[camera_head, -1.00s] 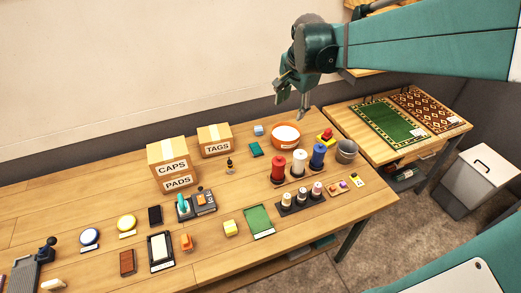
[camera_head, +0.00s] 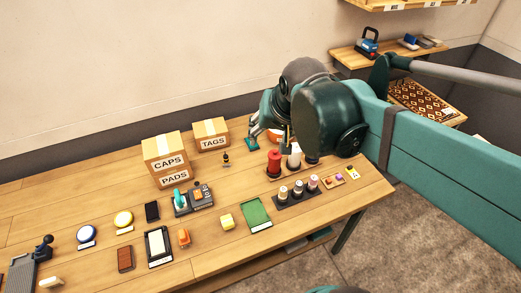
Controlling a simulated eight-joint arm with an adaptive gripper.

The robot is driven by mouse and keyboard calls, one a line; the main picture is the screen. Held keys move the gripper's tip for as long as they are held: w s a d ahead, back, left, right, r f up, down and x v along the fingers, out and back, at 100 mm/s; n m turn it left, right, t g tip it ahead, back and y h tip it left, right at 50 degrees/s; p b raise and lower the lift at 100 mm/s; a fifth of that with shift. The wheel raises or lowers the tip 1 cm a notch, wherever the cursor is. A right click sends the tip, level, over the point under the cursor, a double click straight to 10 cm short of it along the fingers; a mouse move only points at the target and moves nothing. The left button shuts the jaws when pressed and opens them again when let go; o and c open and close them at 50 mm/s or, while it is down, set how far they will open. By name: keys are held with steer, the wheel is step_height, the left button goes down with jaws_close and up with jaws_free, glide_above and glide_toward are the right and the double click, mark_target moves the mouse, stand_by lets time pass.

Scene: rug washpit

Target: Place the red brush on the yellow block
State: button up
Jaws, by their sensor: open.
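A small yellow block (camera_head: 227,222) sits on the front part of the table, left of the green pad. I cannot clearly make out a red brush. A small red item on a yellow base, seen a second ago right of the orange bowl, is now hidden behind my arm. My gripper (camera_head: 268,138) is open over the back of the table, at the orange bowl, which it mostly covers. Its fingers point down and I see nothing between them. An orange item (camera_head: 184,237) stands left of the yellow block.
A red spool (camera_head: 273,163) and a white spool (camera_head: 293,157) stand close in front of my gripper. A dark rack (camera_head: 296,196) holds small spools. A green pad (camera_head: 257,213) lies right of the yellow block. The CAPS box (camera_head: 165,146) and TAGS box (camera_head: 211,134) stand at the back.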

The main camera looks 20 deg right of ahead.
steer(key=s+a+f+n+t, duration=0.1)
steer(key=s+a+f+n, duration=0.1)
steer(key=s+a+n, duration=0.2)
steer(key=shift+s+f+n+y, duration=0.3)
steer(key=shift+s+n, duration=0.1)
steer(key=shift+s, duration=0.8)
